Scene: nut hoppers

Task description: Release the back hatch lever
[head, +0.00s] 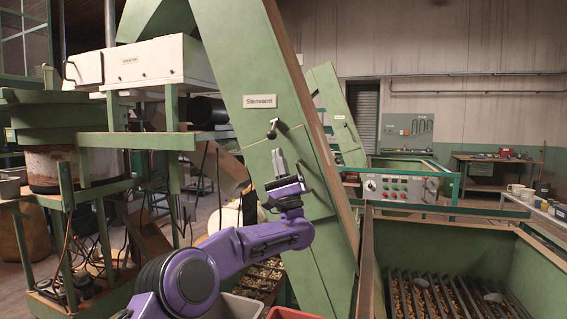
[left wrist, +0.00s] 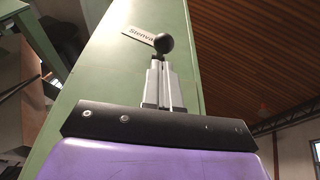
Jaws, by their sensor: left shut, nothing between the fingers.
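The hatch lever (head: 272,128) is a short dark handle with a black ball knob on the sloping green panel (head: 262,80), below a white label. Its ball knob (left wrist: 163,43) shows in the left wrist view, straight beyond my fingertips. My left gripper (head: 279,158) is shut and empty, just below the lever in the head view. In the left wrist view its pale fingers (left wrist: 160,65) lie together, tips close under the knob. I cannot tell whether they touch it. The lever's shaft is mostly hidden in the left wrist view. My right gripper is not in view.
A green hopper (head: 440,243) with a grate over nuts stands at the right. A control panel (head: 400,188) with buttons is behind it. A white box machine (head: 140,62) on a green frame stands at the left. Bins sit below my left arm.

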